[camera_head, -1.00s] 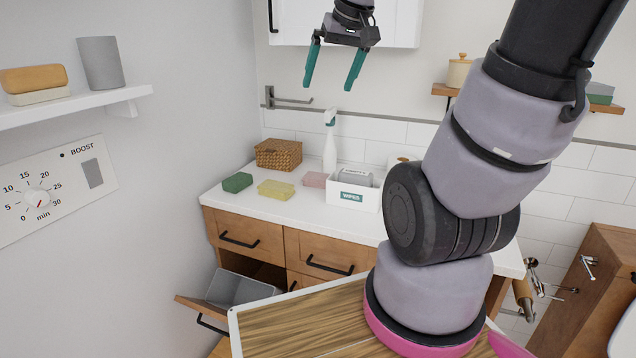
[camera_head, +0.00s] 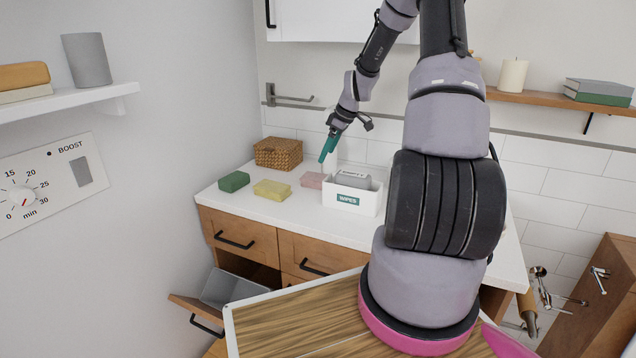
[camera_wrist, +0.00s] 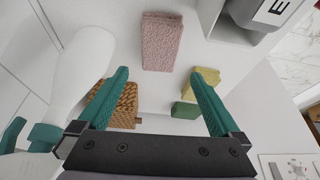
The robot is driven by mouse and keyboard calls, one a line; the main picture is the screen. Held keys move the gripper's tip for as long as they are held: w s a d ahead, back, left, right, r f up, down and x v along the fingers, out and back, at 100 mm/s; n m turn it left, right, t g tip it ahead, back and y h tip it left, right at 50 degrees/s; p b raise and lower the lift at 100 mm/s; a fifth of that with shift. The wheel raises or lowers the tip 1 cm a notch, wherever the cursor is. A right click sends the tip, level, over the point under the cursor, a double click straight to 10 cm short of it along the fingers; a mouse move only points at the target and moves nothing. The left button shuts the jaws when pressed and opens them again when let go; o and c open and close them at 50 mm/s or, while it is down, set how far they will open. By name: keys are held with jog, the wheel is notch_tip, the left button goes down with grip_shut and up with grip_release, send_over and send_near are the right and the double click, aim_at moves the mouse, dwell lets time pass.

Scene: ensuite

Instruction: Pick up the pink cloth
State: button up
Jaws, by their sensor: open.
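The pink cloth (camera_head: 313,180) is a small folded block on the white counter, between the yellow cloth (camera_head: 272,189) and the white wipes box (camera_head: 352,199). In the wrist view the pink cloth (camera_wrist: 162,42) lies ahead of my fingertips, roughly centred between them and clear of both. My gripper (camera_head: 328,148) has teal fingers and hangs above the counter, a little above and behind the pink cloth. In the wrist view my gripper (camera_wrist: 163,72) is open and empty.
A green block (camera_head: 234,181) and a wicker basket (camera_head: 278,153) stand to the left. A white spray bottle (camera_wrist: 77,75) is close beside my left finger in the wrist view. A drawer below the counter is open with a grey bin (camera_head: 233,287) in it.

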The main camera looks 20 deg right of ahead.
send_over(319, 177)
jog(key=s+d, duration=0.1)
notch_tip(319, 177, down, 5)
jog(key=shift+s+r, duration=0.1)
jog(key=shift+r, duration=0.1)
jog(key=shift+d+x, duration=0.15)
jog(key=shift+x, duration=1.2)
jog(key=shift+d+x, duration=0.2)
jog(key=shift+x, duration=1.15)
jog(key=shift+s+f, duration=0.1)
jog(key=shift+s, duration=0.05)
jog(key=c, duration=1.1)
